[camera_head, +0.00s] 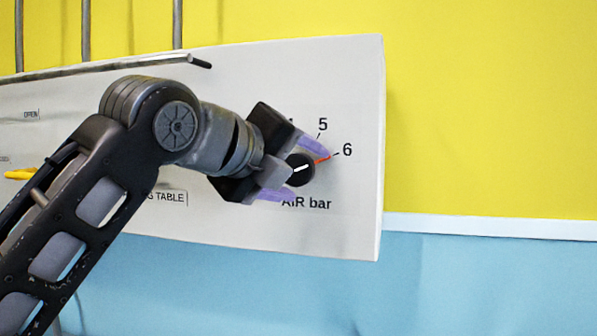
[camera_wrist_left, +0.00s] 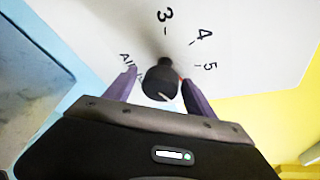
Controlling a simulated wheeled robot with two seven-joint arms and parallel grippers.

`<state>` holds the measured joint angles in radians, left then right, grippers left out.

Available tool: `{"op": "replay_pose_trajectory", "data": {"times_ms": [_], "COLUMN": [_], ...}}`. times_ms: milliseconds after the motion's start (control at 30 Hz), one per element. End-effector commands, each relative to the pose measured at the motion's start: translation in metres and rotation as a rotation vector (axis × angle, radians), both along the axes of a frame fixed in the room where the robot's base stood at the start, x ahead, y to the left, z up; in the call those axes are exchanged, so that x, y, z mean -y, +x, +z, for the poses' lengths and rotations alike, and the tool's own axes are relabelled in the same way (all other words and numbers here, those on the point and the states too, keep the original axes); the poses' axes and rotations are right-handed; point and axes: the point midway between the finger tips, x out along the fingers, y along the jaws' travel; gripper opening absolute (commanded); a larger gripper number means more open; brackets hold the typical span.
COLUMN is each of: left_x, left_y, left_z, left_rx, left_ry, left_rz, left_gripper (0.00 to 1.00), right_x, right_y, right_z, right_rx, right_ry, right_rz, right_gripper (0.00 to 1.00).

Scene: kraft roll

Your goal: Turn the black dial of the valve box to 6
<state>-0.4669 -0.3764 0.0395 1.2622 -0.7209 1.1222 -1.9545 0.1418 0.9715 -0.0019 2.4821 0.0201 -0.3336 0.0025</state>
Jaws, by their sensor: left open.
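The black dial (camera_head: 301,171) sits on the right part of the white valve box panel (camera_head: 345,90). Its white pointer line slants up to the right, roughly toward the 6; a red mark lies between dial and 6. My left gripper (camera_head: 311,172) is open, with one purple finger above the dial and the other below it. In the left wrist view the dial (camera_wrist_left: 160,84) is between the two fingers of the left gripper (camera_wrist_left: 159,78); contact cannot be told. The 3, 4 and 5 show there; the 6 does not. My right gripper is not in view.
A yellow part (camera_head: 20,174) shows at the left edge. The yellow and blue wall (camera_head: 490,120) right of the panel is clear.

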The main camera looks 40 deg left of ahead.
Motion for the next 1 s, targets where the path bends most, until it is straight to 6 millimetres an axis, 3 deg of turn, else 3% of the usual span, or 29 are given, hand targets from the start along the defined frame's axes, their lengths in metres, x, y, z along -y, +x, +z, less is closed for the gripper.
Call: {"op": "replay_pose_trajectory", "data": {"times_ms": [167, 533, 1000], "left_x": [0.001, 0.004, 0.005], "left_y": [-0.014, -0.067, -0.074], "left_z": [0.004, 0.019, 0.021], "left_rx": [0.003, 0.001, -0.001], "left_ry": [-0.001, -0.001, 0.000], "left_rz": [0.001, 0.001, 0.001], "left_gripper": [0.64, 0.64, 0.64], "right_x": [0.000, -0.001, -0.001], "right_y": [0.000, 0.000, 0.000], "right_z": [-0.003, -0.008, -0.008], "right_rx": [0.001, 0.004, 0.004], "right_ry": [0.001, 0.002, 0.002], "right_rz": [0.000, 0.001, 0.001], "right_gripper": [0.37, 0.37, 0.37]}}
